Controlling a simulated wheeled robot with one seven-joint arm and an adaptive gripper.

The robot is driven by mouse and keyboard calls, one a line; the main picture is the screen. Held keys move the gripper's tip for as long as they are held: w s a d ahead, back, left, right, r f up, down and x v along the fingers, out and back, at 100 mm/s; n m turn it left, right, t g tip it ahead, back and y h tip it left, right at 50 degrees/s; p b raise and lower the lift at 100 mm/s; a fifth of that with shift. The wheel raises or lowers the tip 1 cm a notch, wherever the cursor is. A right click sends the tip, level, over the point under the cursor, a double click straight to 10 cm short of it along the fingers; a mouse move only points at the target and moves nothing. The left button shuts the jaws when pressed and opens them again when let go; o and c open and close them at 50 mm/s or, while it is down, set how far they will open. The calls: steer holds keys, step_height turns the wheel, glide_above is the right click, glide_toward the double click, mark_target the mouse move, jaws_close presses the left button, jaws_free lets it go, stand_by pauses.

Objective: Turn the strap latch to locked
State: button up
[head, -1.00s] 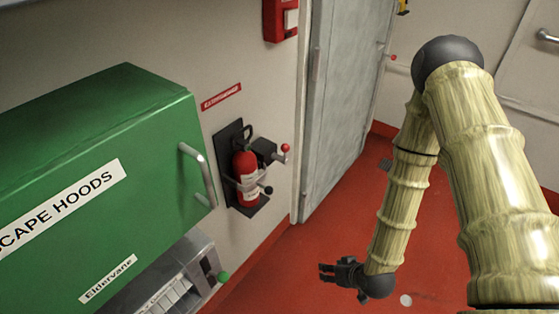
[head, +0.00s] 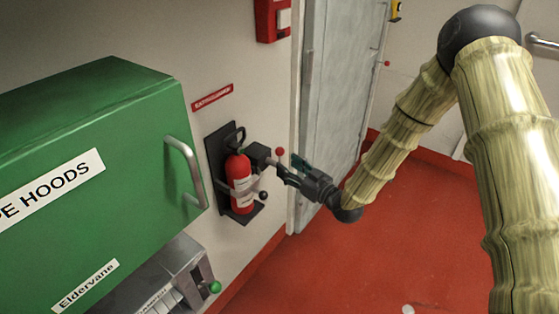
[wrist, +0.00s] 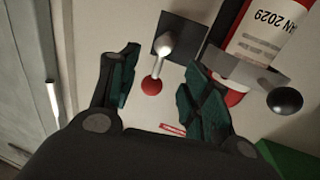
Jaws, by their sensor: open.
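A red fire extinguisher (head: 239,180) stands on a black wall plate (head: 214,150), held by a grey strap (head: 247,187). A short lever with a red ball (head: 280,152) juts from a dark block (head: 258,154) beside the bottle. A black ball knob (head: 263,195) sits at the strap. No label shows which lever is the strap latch. My gripper (head: 287,172) is open and empty, close to the red-ball lever. In the wrist view the red ball (wrist: 152,86) appears between the open fingers (wrist: 162,66), without clear contact. The strap (wrist: 245,70) and black knob (wrist: 285,100) lie right.
A green escape-hood cabinet (head: 90,150) with a grey handle (head: 185,170) juts out at left. Below it is a grey unit with a green knob (head: 215,287). A grey door (head: 335,90) stands right of the extinguisher.

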mark_target(280, 161)
steer(key=shift+x, duration=2.6)
jaws_close()
